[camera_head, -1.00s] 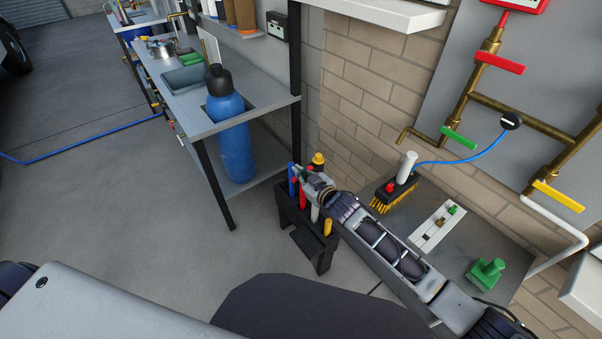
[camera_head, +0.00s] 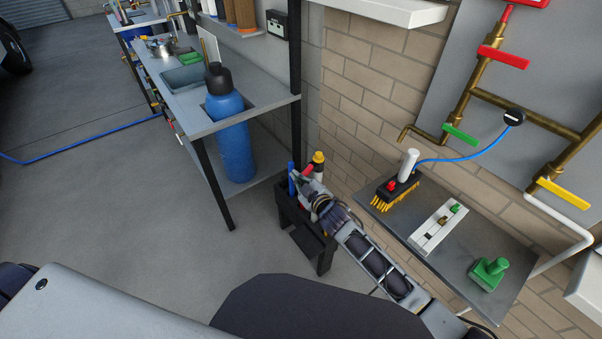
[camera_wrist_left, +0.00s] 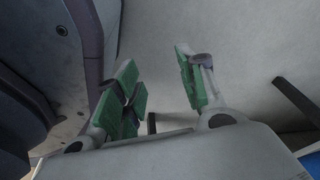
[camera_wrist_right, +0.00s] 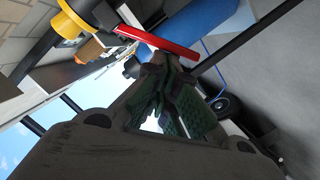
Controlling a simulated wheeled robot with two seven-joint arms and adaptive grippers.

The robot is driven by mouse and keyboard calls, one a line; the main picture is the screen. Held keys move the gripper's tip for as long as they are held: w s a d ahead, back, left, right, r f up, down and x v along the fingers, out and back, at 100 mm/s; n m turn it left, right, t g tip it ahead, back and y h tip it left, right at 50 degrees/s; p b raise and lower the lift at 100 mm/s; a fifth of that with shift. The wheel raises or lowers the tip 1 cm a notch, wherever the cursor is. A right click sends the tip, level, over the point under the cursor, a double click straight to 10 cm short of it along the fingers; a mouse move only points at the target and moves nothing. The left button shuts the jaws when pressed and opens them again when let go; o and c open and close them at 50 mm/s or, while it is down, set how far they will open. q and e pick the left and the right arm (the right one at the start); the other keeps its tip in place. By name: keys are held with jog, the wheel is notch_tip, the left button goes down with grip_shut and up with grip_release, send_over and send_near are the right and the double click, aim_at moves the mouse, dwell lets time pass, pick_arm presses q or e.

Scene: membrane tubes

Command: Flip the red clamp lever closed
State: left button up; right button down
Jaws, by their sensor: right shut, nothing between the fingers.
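The red clamp lever (camera_head: 308,169) shows as a short slanted red bar at the top of a black stand (camera_head: 285,206). In the right wrist view it is a long red bar (camera_wrist_right: 158,43) across the picture, just past the fingertips. My right gripper (camera_head: 301,181) is at the stand, right by the lever. Its fingertips (camera_wrist_right: 160,68) are together with nothing between them. I cannot tell whether they touch the lever. My arm hides part of the stand. My left gripper (camera_wrist_left: 155,58) is open and empty, over the grey floor, and shows only in the left wrist view.
A blue piece (camera_head: 292,178) and a yellow-capped piece (camera_head: 318,159) stand by the lever. A grey bench (camera_head: 470,250) to the right carries a brush (camera_head: 392,194), a white block (camera_head: 436,226) and a green object (camera_head: 489,271). A blue cylinder (camera_head: 231,135) stands at the left workbench.

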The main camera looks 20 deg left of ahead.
pick_arm(q)
jog(key=w+d+r+b, duration=0.2)
jog(key=d+r+b, duration=0.1)
jog(key=r, duration=0.3)
jog(key=w+d+r+b, duration=0.3)
jog(key=r, duration=0.4)
jog(key=w+d+r+h+b, duration=0.1)
jog(key=w+d+r+b, duration=0.1)
jog(key=r, duration=0.5)
jog(key=shift+w+d+r+g+b, duration=0.15)
jog(key=shift+w+d+g+b, duration=0.3)
jog(key=shift+w, duration=0.15)
pick_arm(e)
jog(key=f+n, duration=0.1)
jog(key=n, duration=0.1)
jog(key=w+d+f+n+t, duration=0.1)
jog(key=f+n, duration=0.1)
jog(key=n, duration=0.1)
jog(key=f+n+t, duration=0.1)
jog(key=f+n, duration=0.1)
jog(key=n, duration=0.1)
jog(key=shift+w+d, duration=0.15)
jog(key=shift+w, duration=0.2)
pick_arm(q)
jog(key=shift+a, duration=0.1)
